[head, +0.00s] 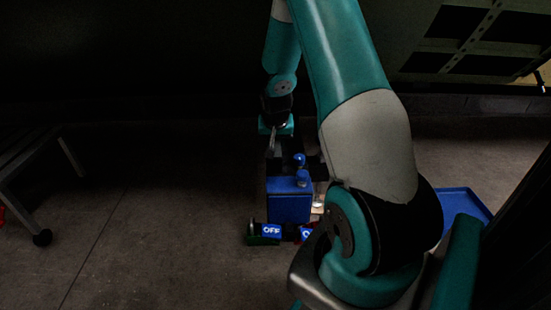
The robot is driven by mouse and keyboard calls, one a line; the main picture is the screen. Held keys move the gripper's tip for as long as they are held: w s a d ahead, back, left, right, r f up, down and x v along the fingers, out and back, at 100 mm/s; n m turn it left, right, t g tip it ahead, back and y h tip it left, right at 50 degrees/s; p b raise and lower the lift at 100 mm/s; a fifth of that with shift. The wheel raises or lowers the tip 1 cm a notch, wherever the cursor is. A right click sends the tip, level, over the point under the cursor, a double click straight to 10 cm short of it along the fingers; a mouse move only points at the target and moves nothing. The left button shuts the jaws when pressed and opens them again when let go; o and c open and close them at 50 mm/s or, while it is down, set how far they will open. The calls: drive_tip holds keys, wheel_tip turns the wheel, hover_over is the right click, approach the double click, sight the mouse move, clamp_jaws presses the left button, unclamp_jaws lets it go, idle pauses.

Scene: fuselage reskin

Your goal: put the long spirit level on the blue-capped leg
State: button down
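My gripper (275,140) points down near the middle of the head view, just behind a blue box-shaped thing (289,206). The gripper is small and dark, and I cannot tell if its fingers are open, shut or holding something. Small blue rounded pieces (301,178) stand on or just behind the top of the blue box. I cannot make out the long spirit level. I cannot tell which thing is the blue-capped leg. My arm hides part of the area to the right of the box.
Low coloured items with a blue "OFF" label (271,230) lie in front of the blue box. A blue tray (466,202) lies on the floor at right, partly behind my arm. A wheeled frame (38,190) stands at left. The floor between is clear. The scene is dark.

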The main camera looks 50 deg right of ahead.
wheel_tip(320, 180, down, 4)
drive_tip(key=b, duration=0.2)
drive_tip(key=shift+f+b, duration=0.25)
drive_tip(key=shift+b, duration=0.15)
drive_tip(key=shift+r, duration=0.15)
drive_tip(key=c, duration=0.8)
unclamp_jaws()
drive_tip(key=shift+c, duration=0.2)
